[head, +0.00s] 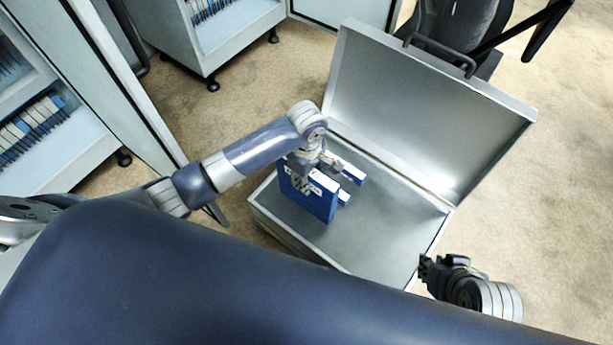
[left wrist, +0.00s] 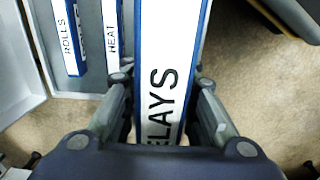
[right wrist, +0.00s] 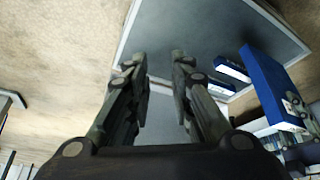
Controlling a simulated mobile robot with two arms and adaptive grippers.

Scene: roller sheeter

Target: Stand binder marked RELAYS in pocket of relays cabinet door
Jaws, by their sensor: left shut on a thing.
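The blue binder with the white spine marked RELAYS (left wrist: 168,70) is between the fingers of my left gripper (left wrist: 160,115); its first letter is hidden. In the head view the binder (head: 318,204) is upright over the open metal case (head: 385,243), under my left gripper (head: 322,166). It looks lifted above the other binders; its lower edge is unclear. My right gripper (right wrist: 160,85) is open and empty, beside the case's near right corner in the head view (head: 428,270). No label shows which cabinet is the relays one, and no door pocket is clearly visible.
Two blue binders, ROLLS (left wrist: 70,35) and HEAT (left wrist: 112,30), remain in the case. The case's raised lid (head: 420,105) stands behind. Cabinets with binders stand at left (head: 85,150) and top (head: 240,30). A left cabinet door (head: 135,110) stands open. A dark chair (head: 455,25) is behind the lid.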

